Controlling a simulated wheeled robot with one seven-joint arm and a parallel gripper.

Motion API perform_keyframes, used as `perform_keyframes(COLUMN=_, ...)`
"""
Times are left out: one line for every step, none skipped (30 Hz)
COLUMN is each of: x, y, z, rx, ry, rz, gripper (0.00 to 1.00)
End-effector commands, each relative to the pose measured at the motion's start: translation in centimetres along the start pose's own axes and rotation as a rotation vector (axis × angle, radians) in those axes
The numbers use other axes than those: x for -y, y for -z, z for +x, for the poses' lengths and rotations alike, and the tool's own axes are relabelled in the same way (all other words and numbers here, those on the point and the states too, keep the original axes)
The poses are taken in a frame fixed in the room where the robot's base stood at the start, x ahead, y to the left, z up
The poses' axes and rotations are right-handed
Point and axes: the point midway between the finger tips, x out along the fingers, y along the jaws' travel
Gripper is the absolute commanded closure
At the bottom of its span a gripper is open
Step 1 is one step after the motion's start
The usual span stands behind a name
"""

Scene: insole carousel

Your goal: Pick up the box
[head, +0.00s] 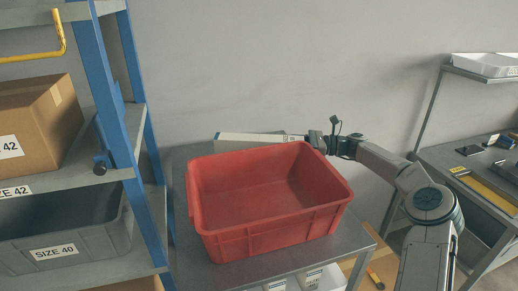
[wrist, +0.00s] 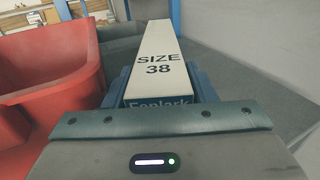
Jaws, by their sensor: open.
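The box (wrist: 160,60) is long, narrow and white, with "SIZE 38" printed on top. Its near end is blue and carries a partly hidden name. In the head view the box (head: 245,137) lies behind the red bin (head: 265,225), which hides its lower part. My gripper (head: 312,140) is at the box's right end in the head view. In the wrist view my gripper (wrist: 162,88) is open, with dark blue fingers on both sides of the box's near end. I cannot tell whether the fingers touch it.
The empty red bin stands on a grey metal table (head: 180,185), close beside the box. At left, a blue-post rack (head: 100,75) holds a cardboard box (head: 35,120) and a grey "SIZE 40" bin (head: 60,225). A wall (head: 260,60) rises behind. Another bench (head: 470,170) stands at right.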

Motion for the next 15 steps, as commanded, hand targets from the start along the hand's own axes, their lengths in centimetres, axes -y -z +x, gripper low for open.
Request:
perform_keyframes(x=-0.04, y=-0.18, z=0.63, rx=0.001, ry=-0.002, rz=0.001, gripper=0.49)
perform_keyframes(x=-0.03, y=-0.15, z=0.87, rx=0.001, ry=-0.001, rz=0.0, gripper=0.49)
perform_keyframes(x=-0.01, y=-0.1, z=1.1, rx=0.001, ry=0.0, rz=0.0, gripper=0.49)
perform_keyframes(x=0.0, y=-0.06, z=1.21, rx=0.001, ry=0.0, rz=0.0, gripper=0.49)
perform_keyframes(x=0.0, y=-0.03, z=1.28, rx=0.001, ry=0.001, rz=0.0, gripper=0.49)
perform_keyframes(x=0.01, y=0.01, z=1.31, rx=0.001, ry=0.001, rz=0.0, gripper=0.49)
perform_keyframes(x=0.01, y=0.03, z=1.31, rx=0.001, ry=0.001, rz=0.0, gripper=0.49)
perform_keyframes(x=0.01, y=0.04, z=1.3, rx=0.001, ry=0.001, rz=-0.001, gripper=0.49)
perform_keyframes(x=0.01, y=0.05, z=1.3, rx=0.001, ry=0.001, rz=-0.001, gripper=0.49)
perform_keyframes(x=0.01, y=0.05, z=1.29, rx=0.001, ry=0.001, rz=-0.001, gripper=0.49)
perform_keyframes(x=0.01, y=0.04, z=1.3, rx=0.001, ry=0.001, rz=0.0, gripper=0.52)
perform_keyframes(x=0.01, y=0.04, z=1.29, rx=0.001, ry=0.001, rz=0.0, gripper=0.63)
perform_keyframes(x=0.01, y=0.04, z=1.29, rx=0.001, ry=0.001, rz=0.0, gripper=0.71)
perform_keyframes(x=0.01, y=0.04, z=1.28, rx=0.001, ry=0.001, rz=0.0, gripper=0.8)
perform_keyframes(x=0.01, y=0.04, z=1.28, rx=0.0, ry=0.001, rz=0.0, gripper=0.81)
